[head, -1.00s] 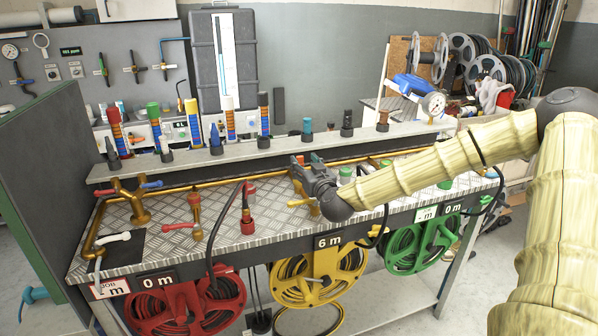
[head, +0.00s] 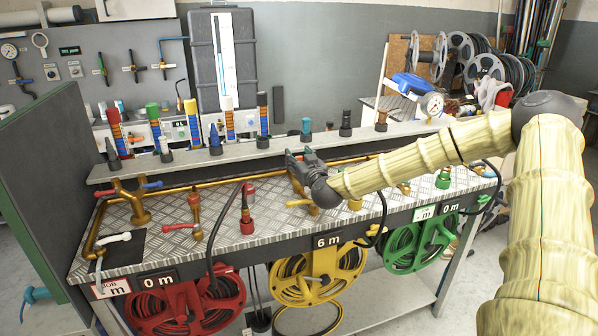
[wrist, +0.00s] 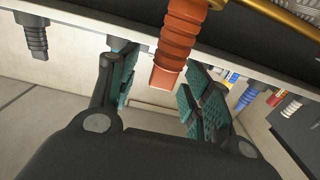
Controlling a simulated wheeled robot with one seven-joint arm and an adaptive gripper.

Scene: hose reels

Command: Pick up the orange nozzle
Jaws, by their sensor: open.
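The orange nozzle (wrist: 182,38) shows large in the wrist view, ribbed and tapering to a blunt square tip, which points down in that picture. My gripper (wrist: 160,68) is open, with one teal-padded finger to each side of the nozzle's tip. Neither finger visibly touches it, and I cannot tell whether the tip is fully between the pads. The nozzle's base runs out of the top of the frame. In the head view my gripper (head: 294,160) is over the middle of the bench, in front of the shelf. I cannot make out that nozzle there.
A raised grey shelf (head: 243,152) behind my gripper carries several nozzles, including a blue one (head: 215,139) and a teal one (head: 306,127). A brass pipe (head: 215,183) runs below it. Posts with levers and hose ends stand on the bench (head: 270,228).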

